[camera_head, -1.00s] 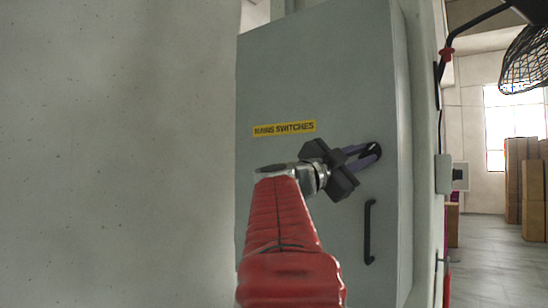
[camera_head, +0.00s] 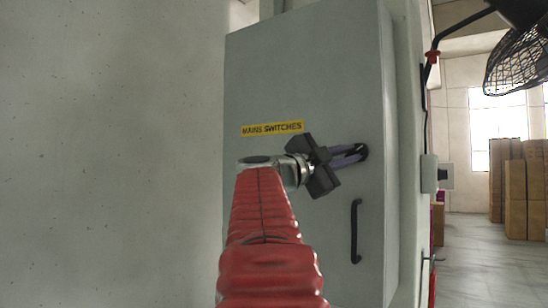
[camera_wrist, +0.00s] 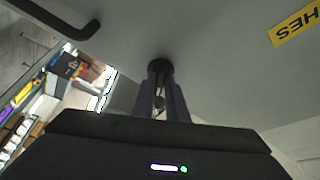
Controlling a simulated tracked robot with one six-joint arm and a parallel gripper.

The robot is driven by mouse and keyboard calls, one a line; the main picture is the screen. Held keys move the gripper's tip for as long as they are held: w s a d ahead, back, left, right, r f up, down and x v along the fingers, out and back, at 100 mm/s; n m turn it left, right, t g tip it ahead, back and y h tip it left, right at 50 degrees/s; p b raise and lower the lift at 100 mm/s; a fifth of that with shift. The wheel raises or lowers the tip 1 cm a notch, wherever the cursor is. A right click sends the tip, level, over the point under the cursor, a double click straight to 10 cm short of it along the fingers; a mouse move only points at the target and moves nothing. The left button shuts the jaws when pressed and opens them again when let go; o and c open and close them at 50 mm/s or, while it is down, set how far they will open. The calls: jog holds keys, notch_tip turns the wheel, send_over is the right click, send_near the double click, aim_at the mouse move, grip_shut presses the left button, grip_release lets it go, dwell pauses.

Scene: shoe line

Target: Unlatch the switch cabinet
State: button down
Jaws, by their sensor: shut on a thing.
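The grey switch cabinet (camera_head: 310,80) has a shut door with a yellow "MAINS SWITCHES" label (camera_head: 272,129). A black latch (camera_head: 361,152) sits near the door's right edge; it also shows in the wrist view (camera_wrist: 159,65). My gripper (camera_head: 356,154) reaches it from the left, its purple fingers closed on the latch. In the wrist view the fingers (camera_wrist: 161,92) run up to the latch and hide most of it. A black door handle (camera_head: 355,231) is below the latch, apart from my gripper.
A bare concrete wall (camera_head: 110,150) fills the left. A caged fan (camera_head: 516,62) hangs at the upper right. A small grey box (camera_head: 430,174) is on the wall right of the cabinet. Cardboard boxes (camera_head: 516,185) stand farther back, with clear floor (camera_head: 480,260) before them.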

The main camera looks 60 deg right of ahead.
jog(key=m+y, duration=0.1)
jog(key=m, duration=0.3)
jog(key=shift+w+d+r, duration=0.1)
jog(key=shift+r, duration=0.05)
jog(key=shift+m+y, duration=0.8)
jog(key=shift+m, duration=0.6)
jog(key=c, duration=1.8)
grip_release()
jog(key=shift+r, duration=0.1)
jog(key=shift+o, duration=0.2)
jog(key=v, duration=1.4)
